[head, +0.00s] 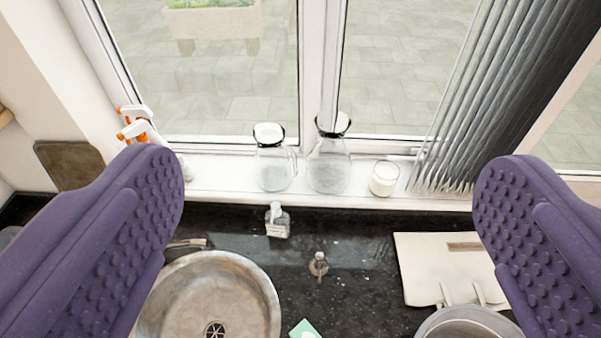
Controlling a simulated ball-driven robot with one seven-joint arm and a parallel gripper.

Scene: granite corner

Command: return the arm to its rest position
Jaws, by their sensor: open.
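My gripper (328,215) shows in the head view as two purple, knobbed fingers, one at the left and one at the right. The fingers are wide apart and nothing is between their tips. They appear in front of the counter and window sill. The rest of my arm is not in view.
A dark granite counter (340,220) holds a round metal sink (262,285), a soap bottle (277,221), a small tap (318,266) and a pale board (425,270). Glass jugs (273,170) and a candle (384,179) stand on the sill. Spray bottles (136,122) stand at left.

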